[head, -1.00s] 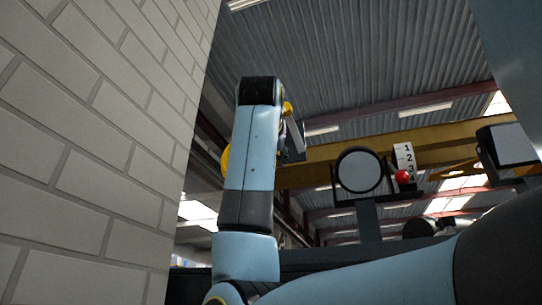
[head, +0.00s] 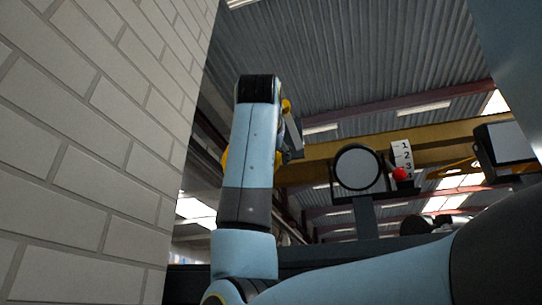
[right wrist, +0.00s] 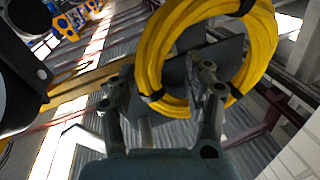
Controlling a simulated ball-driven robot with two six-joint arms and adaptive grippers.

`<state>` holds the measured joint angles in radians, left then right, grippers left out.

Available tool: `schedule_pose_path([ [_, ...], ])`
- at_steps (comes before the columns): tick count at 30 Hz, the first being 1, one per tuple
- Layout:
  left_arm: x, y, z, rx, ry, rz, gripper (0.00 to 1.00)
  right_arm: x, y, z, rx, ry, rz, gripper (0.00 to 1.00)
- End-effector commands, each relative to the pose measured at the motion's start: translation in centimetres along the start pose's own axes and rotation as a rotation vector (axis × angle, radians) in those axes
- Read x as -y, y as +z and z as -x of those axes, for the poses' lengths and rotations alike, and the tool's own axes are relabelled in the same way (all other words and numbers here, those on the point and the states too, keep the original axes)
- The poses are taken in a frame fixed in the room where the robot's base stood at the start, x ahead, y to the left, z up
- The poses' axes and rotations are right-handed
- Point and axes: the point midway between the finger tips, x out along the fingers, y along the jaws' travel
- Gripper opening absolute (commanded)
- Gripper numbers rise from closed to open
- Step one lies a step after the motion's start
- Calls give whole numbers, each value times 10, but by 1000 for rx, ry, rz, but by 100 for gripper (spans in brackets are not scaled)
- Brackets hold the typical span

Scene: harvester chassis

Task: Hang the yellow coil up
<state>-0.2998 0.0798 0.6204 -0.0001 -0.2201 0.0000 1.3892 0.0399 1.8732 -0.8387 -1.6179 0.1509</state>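In the right wrist view the yellow coil (right wrist: 158,50) hangs as a thick loop with black ties. My right gripper (right wrist: 162,78) has its two fingers spread apart. The lower part of the coil lies between and close to them; I cannot tell if it touches a finger. A dark grey plate (right wrist: 222,58) shows through the loop; I cannot tell if it bears the coil. In the head view a sliver of yellow (head: 224,158) shows behind my right forearm, which hides most of the coil. My left gripper is not in either view.
A pale brick wall (head: 95,140) stands close on the left. To the right are a round framed disc (head: 358,168), a red ball (head: 400,174), a numbered white plate (head: 402,155) and a yellow beam (head: 455,135). Blue and yellow parts (right wrist: 70,22) show at the wrist view's upper left.

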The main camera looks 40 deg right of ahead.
Motion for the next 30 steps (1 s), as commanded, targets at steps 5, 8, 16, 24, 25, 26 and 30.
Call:
schedule_pose_path([
  [5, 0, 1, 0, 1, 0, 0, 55, 0, 1, 0, 3, 0, 2, 52],
  [8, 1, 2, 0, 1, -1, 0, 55, 1, 1, 5, 2, -1, 1, 52],
  [16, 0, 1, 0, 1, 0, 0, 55, 2, 1, 46, 2, -6, -2, 52],
  [24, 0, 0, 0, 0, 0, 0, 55, 1, 0, 77, 0, -2, 0, 52],
  [25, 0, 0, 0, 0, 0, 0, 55, 1, 0, 78, 1, -2, 0, 52],
  [26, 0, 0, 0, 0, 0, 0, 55, 1, 0, 79, 0, -2, 0, 52],
  [30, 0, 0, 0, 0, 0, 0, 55, 0, 0, 80, 0, 0, 0, 52],
])
